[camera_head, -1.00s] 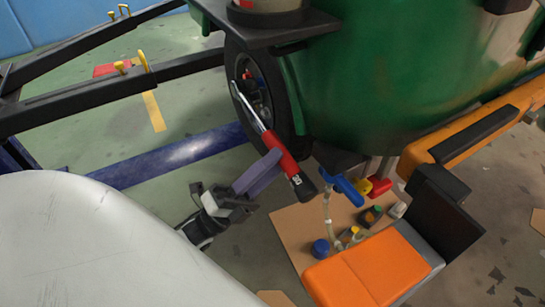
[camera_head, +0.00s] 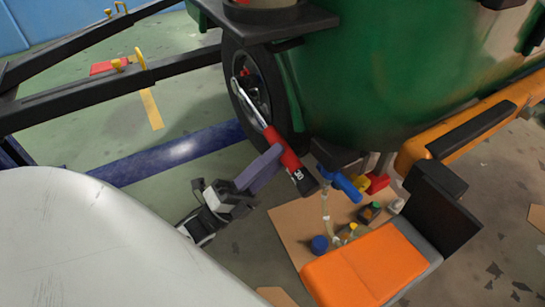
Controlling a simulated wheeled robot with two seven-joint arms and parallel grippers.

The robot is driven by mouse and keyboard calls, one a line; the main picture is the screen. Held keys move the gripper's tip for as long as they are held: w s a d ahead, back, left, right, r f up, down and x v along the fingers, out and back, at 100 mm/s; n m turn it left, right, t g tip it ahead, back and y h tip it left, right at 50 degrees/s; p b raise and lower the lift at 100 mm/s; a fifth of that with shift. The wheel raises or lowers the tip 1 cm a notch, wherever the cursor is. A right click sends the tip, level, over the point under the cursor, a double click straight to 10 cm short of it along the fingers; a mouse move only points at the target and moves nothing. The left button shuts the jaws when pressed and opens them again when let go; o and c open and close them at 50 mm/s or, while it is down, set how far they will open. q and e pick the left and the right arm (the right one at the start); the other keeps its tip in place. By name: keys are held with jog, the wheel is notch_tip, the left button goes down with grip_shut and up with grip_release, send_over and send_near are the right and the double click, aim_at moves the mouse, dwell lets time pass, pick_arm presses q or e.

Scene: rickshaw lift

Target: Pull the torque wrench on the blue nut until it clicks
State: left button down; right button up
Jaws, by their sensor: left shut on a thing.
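The torque wrench has a bright metal shaft (camera_head: 255,107) and a red handle (camera_head: 287,155) with a dark end. It slants down to the right from the hub area of the black wheel (camera_head: 241,117). Its upper end lies inside the wheel, where small red and dark parts show. I cannot make out the blue nut there. My left gripper (camera_head: 274,156) has purple fingers and is shut on the red handle, reaching it from the lower left. My right gripper is not in view.
A green tank (camera_head: 380,70) hangs over the wrench's right side. A blue handle (camera_head: 340,182) is close to the wrench's dark end. An orange seat-like block (camera_head: 350,275) and a brown board (camera_head: 290,225) with small bottles are below. A blue beam (camera_head: 175,155) lies left.

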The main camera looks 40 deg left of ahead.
pick_arm(q)
jog(key=shift+w+d+r, duration=0.1)
jog(key=shift+w+d, duration=0.05)
jog(key=shift+w, duration=0.2)
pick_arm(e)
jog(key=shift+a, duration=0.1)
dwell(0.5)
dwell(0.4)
pick_arm(q)
jog(key=w+a+f+m+g+h+b, duration=0.1)
jog(key=a+f+m+g+h+b, duration=0.2)
jog(key=f+m+g+h+b, duration=0.2)
jog(key=shift+w+a+f+m+h+b, duration=0.3)
jog(key=shift+f+m+b, duration=1.15)
jog(key=shift+m+b, duration=0.95)
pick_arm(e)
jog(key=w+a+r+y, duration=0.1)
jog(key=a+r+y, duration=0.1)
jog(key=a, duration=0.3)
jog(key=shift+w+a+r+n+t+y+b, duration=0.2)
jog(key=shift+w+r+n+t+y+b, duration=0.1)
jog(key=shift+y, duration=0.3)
pick_arm(q)
jog(key=shift+n, duration=0.3)
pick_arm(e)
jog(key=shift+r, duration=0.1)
